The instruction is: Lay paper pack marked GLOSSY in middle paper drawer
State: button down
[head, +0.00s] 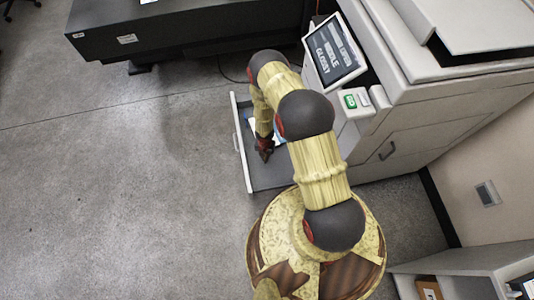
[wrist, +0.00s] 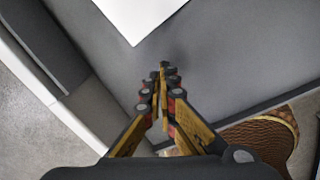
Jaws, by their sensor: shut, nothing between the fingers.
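A pulled-out drawer (head: 239,146) of the large grey printer stands open, with a white front and a dark grey floor. It also shows in the wrist view (wrist: 225,65). A flat white pack or sheet (wrist: 138,14) lies on the drawer floor; its white and blue edge shows beside my arm in the head view (head: 251,126). No GLOSSY marking is readable on it. My gripper (wrist: 164,70) is shut and empty over the drawer floor, just short of the white piece's corner and apart from it. In the head view my gripper (head: 264,153) is inside the drawer outline.
A tilted screen (head: 335,50) on the printer shows MIDDLE and GLOSSY. A green-lit panel (head: 355,99) sits below it. A dark machine (head: 180,30) stands at the back. A shelf (head: 455,286) with packs is at lower right. The floor at left is clear.

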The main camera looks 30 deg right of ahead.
jog(key=shift+w+d+f, duration=0.25)
jog(key=shift+w+f, duration=0.05)
jog(key=shift+f, duration=0.4)
jog(key=shift+w+d+r+b, duration=0.1)
jog(key=shift+w+d+b, duration=0.2)
jog(key=shift+w+d, duration=0.85)
